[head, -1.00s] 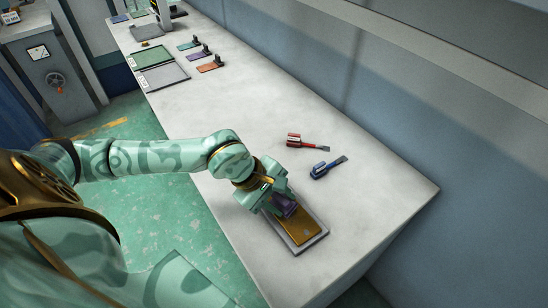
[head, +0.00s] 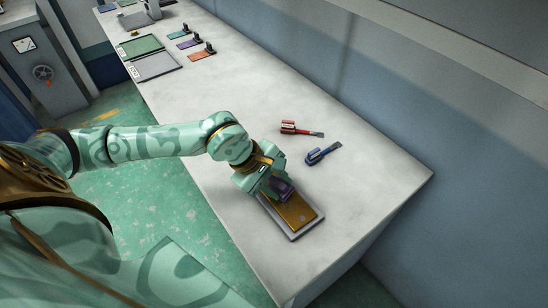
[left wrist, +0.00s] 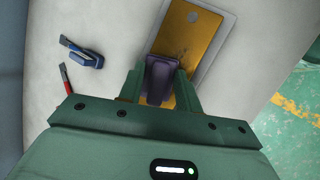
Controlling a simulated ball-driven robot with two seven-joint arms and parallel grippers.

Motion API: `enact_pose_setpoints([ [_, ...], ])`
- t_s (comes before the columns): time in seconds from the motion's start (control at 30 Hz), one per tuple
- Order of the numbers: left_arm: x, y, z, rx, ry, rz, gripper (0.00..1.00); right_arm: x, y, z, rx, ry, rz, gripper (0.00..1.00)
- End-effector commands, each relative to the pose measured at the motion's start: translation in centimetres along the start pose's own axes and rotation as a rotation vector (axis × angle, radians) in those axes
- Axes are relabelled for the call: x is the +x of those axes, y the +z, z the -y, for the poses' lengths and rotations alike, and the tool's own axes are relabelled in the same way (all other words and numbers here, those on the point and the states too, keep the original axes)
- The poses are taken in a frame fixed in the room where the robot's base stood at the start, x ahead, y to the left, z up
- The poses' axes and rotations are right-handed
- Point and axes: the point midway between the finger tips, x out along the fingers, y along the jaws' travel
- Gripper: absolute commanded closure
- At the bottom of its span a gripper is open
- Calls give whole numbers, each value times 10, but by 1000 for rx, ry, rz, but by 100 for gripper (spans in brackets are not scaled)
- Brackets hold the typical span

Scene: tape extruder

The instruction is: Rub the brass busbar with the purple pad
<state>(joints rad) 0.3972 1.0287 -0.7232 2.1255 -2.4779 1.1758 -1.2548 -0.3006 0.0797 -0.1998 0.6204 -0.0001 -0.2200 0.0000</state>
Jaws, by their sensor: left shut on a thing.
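The brass busbar (head: 297,214) is a flat gold plate on a grey tray (head: 318,222) near the table's front end. It also shows in the left wrist view (left wrist: 190,34), with a pale round spot near one end and darker marks near the pad. My left gripper (head: 275,189) is shut on the purple pad (head: 284,191), over the busbar's far part. In the left wrist view the pad (left wrist: 160,78) sits between the two fingers, over the busbar. Whether it touches the brass is hard to tell. My right gripper is not in view.
A red-handled tool (head: 300,128) and a blue-handled tool (head: 322,153) lie on the table (head: 230,95) beyond the busbar. Green and grey panels (head: 156,66) and small coloured pads with black handles (head: 202,53) are at the far end. The middle of the table is clear.

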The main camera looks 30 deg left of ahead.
Motion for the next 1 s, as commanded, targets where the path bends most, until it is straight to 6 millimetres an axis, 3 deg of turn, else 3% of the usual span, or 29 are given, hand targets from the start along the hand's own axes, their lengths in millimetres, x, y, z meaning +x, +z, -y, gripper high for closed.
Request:
enact_pose_setpoints([
  [0.03, 10, -5, -7, -1, 0, -3, 100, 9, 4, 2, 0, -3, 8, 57],
  [0.27, 18, -9, -34, 1, 0, -4, 100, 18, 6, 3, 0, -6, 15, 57],
  [1.0, 14, 0, -38, 5, 6, -1, 100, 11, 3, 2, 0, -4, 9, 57],
])
